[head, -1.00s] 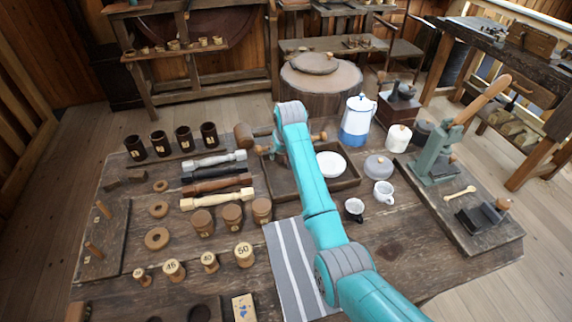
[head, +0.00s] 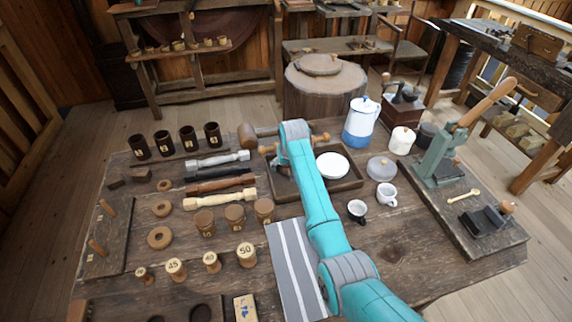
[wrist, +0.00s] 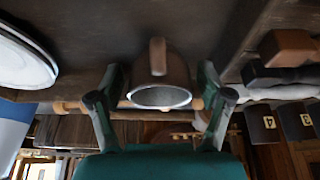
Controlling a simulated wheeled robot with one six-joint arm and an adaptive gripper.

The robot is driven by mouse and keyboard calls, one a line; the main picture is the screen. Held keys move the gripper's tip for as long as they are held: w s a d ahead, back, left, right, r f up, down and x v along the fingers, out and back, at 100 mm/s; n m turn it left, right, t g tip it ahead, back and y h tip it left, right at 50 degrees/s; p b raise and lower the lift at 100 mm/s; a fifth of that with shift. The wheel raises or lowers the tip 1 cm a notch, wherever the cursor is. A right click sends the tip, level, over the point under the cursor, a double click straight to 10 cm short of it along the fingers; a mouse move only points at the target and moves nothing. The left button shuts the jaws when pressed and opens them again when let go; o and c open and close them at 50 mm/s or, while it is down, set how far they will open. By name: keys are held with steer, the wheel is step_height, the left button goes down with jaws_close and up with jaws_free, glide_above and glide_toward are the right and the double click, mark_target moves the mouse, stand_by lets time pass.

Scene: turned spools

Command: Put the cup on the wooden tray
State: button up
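A cup (wrist: 160,72) of grey-brown tone shows in the wrist view, which is upside down. It stands upright between the fingers of my gripper (wrist: 160,98), with its handle toward the camera. A narrow gap shows on each side of it, so the gripper looks open around it. Dark wood lies under the cup, seemingly the floor of the wooden tray (head: 345,187).
A white plate (head: 333,165) lies in the tray's right part. Two small cups, one dark and white (head: 357,210) and one white (head: 387,195), stand right of my arm. A blue-white pot (head: 361,123) stands behind. Turned spindles (head: 220,180) lie left of the tray.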

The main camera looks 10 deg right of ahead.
stand_by(0.3)
steer(key=v, duration=1.2)
steer(key=shift+s+r, duration=0.1)
